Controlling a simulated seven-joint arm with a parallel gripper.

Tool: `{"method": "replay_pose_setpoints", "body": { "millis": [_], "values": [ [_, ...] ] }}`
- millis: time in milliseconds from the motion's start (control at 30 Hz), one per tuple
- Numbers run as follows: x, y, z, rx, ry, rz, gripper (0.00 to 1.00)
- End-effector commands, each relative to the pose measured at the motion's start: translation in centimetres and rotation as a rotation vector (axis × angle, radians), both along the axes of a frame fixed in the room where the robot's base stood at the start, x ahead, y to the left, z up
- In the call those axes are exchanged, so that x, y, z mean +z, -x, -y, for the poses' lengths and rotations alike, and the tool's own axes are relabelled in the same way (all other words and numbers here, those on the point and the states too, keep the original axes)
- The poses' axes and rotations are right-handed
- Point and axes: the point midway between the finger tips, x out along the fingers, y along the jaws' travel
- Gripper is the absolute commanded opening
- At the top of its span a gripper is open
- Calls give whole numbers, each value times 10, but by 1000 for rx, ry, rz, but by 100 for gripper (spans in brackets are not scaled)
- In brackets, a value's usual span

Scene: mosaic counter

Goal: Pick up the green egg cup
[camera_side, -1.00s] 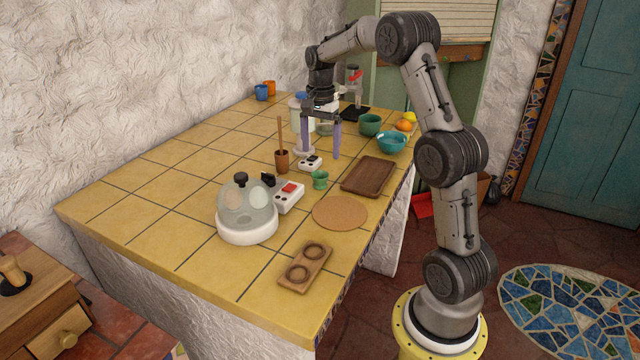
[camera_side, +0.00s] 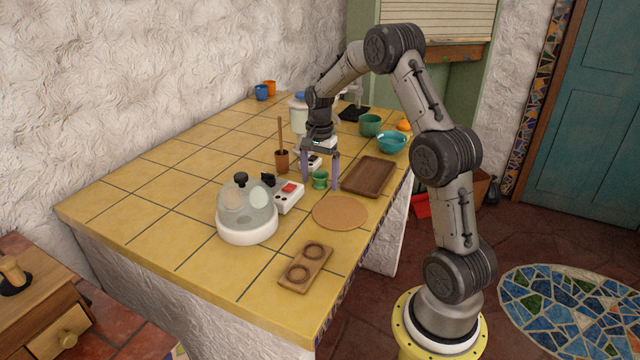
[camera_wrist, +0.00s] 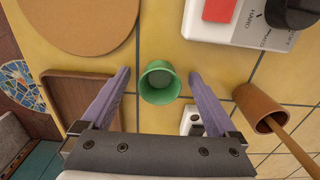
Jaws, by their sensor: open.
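The green egg cup (camera_side: 320,180) stands upright on the yellow tiled counter, between the cork mat and the small white device. In the wrist view the egg cup (camera_wrist: 160,83) shows from above, between the two fingertips. My gripper (camera_side: 320,184) is open, with its purple fingers pointing down on either side of the egg cup. In the wrist view my gripper (camera_wrist: 160,75) has a visible gap between each finger and the cup. The cup is not held.
A brown wooden tray (camera_side: 369,175) lies close to the right finger. A round cork mat (camera_side: 340,213) lies in front. A white device with a red button (camera_side: 288,196) and a brown cup with a stick (camera_side: 282,161) stand to the left. A glass-domed cooker (camera_side: 247,212) stands front left.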

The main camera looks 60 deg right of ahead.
Motion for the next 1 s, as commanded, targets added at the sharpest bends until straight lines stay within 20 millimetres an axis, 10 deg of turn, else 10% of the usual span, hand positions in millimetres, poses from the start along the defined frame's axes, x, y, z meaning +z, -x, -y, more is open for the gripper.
{"method": "replay_pose_setpoints", "body": {
  "millis": [533, 1000],
  "values": [
    [1, 0, 0, 0, 0, 1, 4],
    [15, -1, 1, 0, 3, 4, 4]
  ]
}}
